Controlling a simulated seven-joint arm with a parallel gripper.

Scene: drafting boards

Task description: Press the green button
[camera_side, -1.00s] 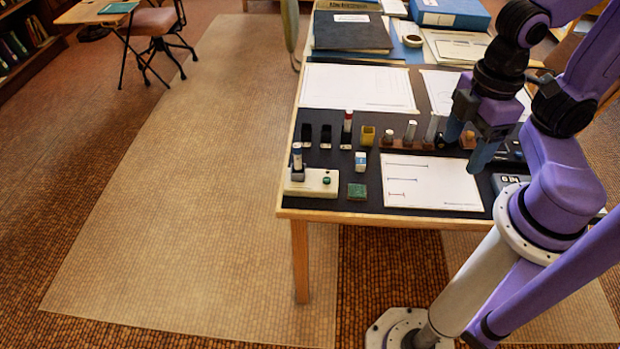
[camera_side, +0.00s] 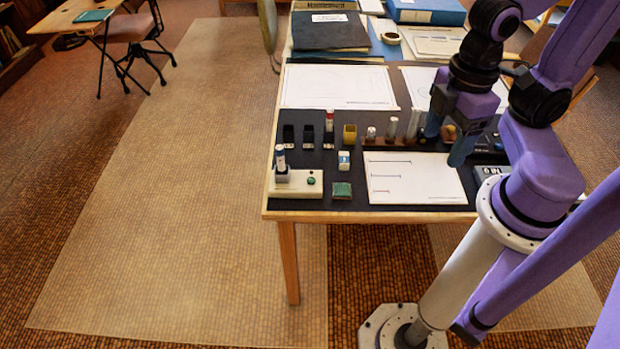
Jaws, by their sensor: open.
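The green button (camera_side: 311,181) is a small round cap on the right part of a cream box (camera_side: 290,190). The box lies at the left front corner of the dark table. A white and blue upright piece (camera_side: 280,157) stands in a grey holder at the box's left end. My gripper (camera_side: 446,146) points down, open, over the right part of the table. It is well to the right of the button and apart from it. Whether its fingertips touch anything below cannot be told.
A green square block (camera_side: 342,190) lies just right of the box, and a white and blue block (camera_side: 344,161) behind it. Black holders, a yellow cup (camera_side: 349,134) and a wooden rack (camera_side: 391,140) with several pieces stand behind. A white sheet (camera_side: 415,182) lies flat at front.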

